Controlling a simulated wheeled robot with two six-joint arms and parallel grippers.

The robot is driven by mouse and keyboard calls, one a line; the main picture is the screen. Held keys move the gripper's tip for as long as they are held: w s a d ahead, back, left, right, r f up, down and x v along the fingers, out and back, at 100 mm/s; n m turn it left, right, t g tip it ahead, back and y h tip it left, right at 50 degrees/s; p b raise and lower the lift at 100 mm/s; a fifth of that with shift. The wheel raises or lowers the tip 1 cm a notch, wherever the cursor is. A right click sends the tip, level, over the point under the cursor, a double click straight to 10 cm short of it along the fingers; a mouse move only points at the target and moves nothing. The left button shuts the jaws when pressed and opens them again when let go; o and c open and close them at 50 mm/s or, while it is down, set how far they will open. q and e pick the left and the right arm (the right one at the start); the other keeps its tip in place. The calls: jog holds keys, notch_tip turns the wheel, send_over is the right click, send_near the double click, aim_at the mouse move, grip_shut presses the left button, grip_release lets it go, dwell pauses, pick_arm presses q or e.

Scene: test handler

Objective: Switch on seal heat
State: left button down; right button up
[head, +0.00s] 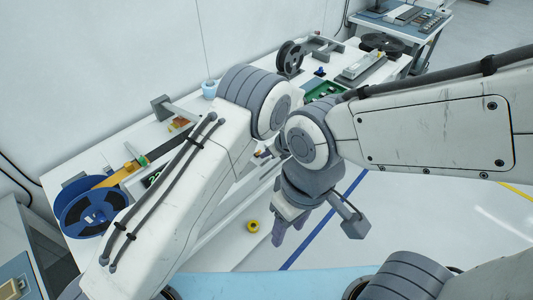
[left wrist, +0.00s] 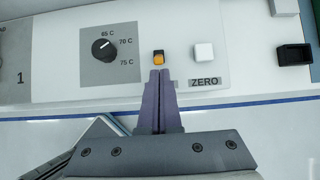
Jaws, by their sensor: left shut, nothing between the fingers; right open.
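In the left wrist view a small rocker switch (left wrist: 158,57), black at the top and orange below, sits on the white front panel (left wrist: 255,75). My left gripper (left wrist: 160,72) is shut and empty, its purple fingertips just below the switch in the picture. I cannot tell whether they touch it. The fingers cover most of a grey label under the switch, so it cannot be read. In the head view my left gripper (head: 264,153) is mostly hidden behind my arms at the bench's front. My right gripper (head: 284,224) is open, in front of the bench over the floor.
Left of the switch is a temperature dial (left wrist: 104,49) marked 65, 70 and 75 C. To its right are a white button (left wrist: 203,51) labelled ZERO and a black socket-like part (left wrist: 294,54). A blue reel (head: 93,210) stands at the bench's left end.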

pick_arm(q)
jog(key=shift+w+a+r+g+h+p, duration=0.15)
jog(key=shift+a+r+g+h+p, duration=0.1)
jog(key=shift+g+h+p, duration=0.1)
jog(key=shift+w+a+r, duration=0.1)
jog(key=shift+w+r, duration=0.05)
dwell(0.3)
jog(key=shift+w+a+r, duration=0.4)
jog(key=shift+w+a, duration=0.25)
jog(key=shift+a, duration=0.05)
jog(key=shift+r, duration=0.15)
jog(key=shift+r+p, duration=0.5)
jog(key=shift+r, duration=0.2)
